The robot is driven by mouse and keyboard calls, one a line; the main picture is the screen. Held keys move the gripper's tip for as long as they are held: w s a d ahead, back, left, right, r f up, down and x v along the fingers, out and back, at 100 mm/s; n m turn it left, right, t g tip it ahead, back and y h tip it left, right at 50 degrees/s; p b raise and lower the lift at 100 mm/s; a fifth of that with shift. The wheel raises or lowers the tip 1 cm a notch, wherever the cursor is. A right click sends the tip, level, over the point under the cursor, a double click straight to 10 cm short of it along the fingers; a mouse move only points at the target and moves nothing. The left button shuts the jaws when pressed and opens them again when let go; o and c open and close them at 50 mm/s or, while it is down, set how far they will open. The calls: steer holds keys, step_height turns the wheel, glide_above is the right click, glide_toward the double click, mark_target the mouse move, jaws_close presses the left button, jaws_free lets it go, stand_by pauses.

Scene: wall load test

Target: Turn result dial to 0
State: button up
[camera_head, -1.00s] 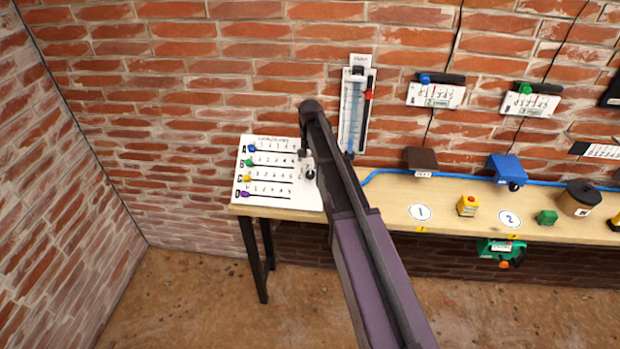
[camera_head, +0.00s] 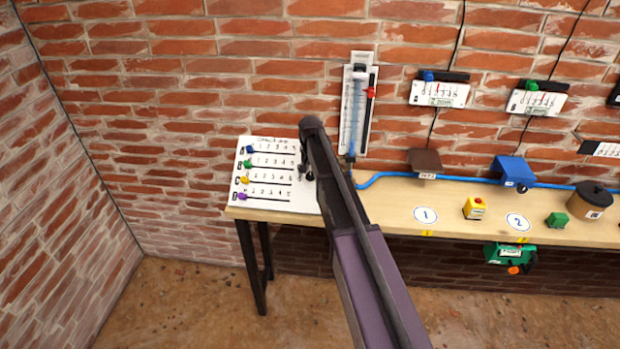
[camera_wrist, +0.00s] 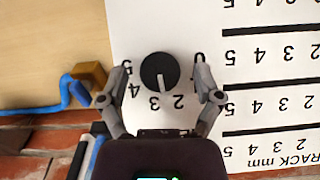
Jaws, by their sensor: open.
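The result dial (camera_wrist: 160,72) is a round black knob with a white pointer on a white board (camera_wrist: 150,25). Its printed numbers appear upside down in the wrist view. The pointer faces down in the picture, between 3 and 2 and nearer 3. The 0 (camera_wrist: 200,58) is at the right, partly hidden by a finger. My gripper (camera_wrist: 159,76) is open, with one finger on each side of the knob and a visible gap to it. In the head view my gripper (camera_head: 306,168) is over the board's right edge, and my arm hides most of the dial.
The board has several slider rows with coloured knobs (camera_head: 244,181) left of the dial. A blue cable (camera_wrist: 45,105) and a brown block (camera_wrist: 90,74) lie beside the board. A wall gauge (camera_head: 357,105) stands behind. Buttons and boxes line the bench (camera_head: 390,210) to the right.

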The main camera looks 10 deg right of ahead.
stand_by(0.3)
steer(key=c, duration=1.1)
steer(key=shift+f+n+h, duration=0.1)
steer(key=shift+n+h, duration=0.2)
steer(key=shift+n, duration=0.1)
steer(key=n+h, duration=0.2)
steer(key=shift+a+n+b, duration=0.15)
steer(key=shift+n+b, duration=0.2)
steer(key=shift+n, duration=0.05)
steer(key=n+h, duration=0.1)
steer(key=n, duration=0.1)
steer(key=n+h+b, duration=0.1)
steer(key=shift+s+a+f+n, duration=0.1)
steer(key=shift+s+f+n, duration=0.05)
steer(key=shift+n, duration=0.25)
steer(key=n+t+h+b, duration=0.1)
steer(key=n, duration=0.2)
steer(key=n+t+h+b, duration=0.1)
steer(key=n+h+b, duration=0.1)
steer(key=shift+s+a+f+n+h+b, duration=0.1)
steer(key=shift+n+h+b, duration=0.2)
steer(key=shift+n, duration=0.1)
steer(key=shift+n+t+h+b, duration=0.5)
steer(key=shift+n+t+b, duration=0.45)
steer(key=shift+n, duration=0.75)
